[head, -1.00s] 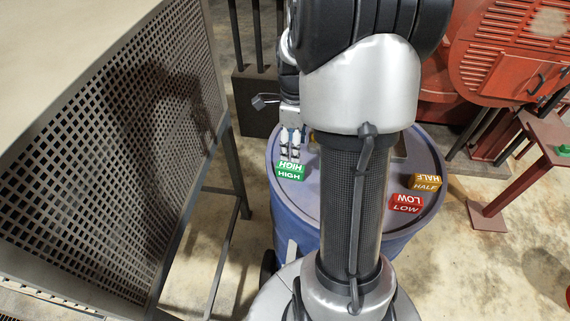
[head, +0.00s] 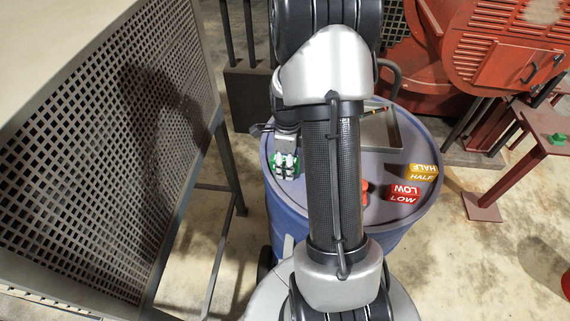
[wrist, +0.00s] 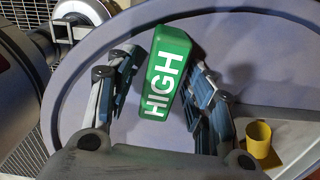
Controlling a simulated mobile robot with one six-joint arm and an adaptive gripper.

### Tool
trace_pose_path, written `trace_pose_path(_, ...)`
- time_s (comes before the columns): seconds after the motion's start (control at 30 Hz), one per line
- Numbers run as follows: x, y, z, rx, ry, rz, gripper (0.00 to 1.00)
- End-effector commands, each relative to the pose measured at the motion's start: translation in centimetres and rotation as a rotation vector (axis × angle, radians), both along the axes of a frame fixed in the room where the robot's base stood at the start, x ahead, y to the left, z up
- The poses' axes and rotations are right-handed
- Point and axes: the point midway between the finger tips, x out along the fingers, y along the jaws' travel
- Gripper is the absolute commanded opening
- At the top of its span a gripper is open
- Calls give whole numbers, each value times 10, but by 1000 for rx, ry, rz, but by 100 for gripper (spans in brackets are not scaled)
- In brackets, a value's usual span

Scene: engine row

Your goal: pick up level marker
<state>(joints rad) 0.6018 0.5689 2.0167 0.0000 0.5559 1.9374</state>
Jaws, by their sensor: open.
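The green HIGH marker (wrist: 167,70) lies on the round drum top (wrist: 245,45), between the fingers of my gripper (wrist: 160,62) in the wrist view. My gripper is open, with a finger on each side of the marker and a gap showing on both sides. In the head view my gripper (head: 286,164) covers most of the green marker. The red LOW marker (head: 404,193) and the orange HALF marker (head: 423,172) sit at the drum's right side.
A yellow cup (wrist: 258,138) stands right of my gripper in the wrist view. A small red object (head: 364,192) shows beside my arm. A perforated metal enclosure (head: 120,130) stands left of the drum, and red machinery (head: 510,60) stands behind right.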

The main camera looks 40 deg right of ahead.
Motion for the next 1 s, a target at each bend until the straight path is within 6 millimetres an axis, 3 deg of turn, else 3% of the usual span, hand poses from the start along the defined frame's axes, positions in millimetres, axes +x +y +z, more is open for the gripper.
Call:
trace_pose_path(0.17,0,0,1,0,0,0,47)
trace_pose_path(0.87,0,0,1,0,0,0,0)
trace_pose_path(1.0,0,0,1,0,0,0,0)
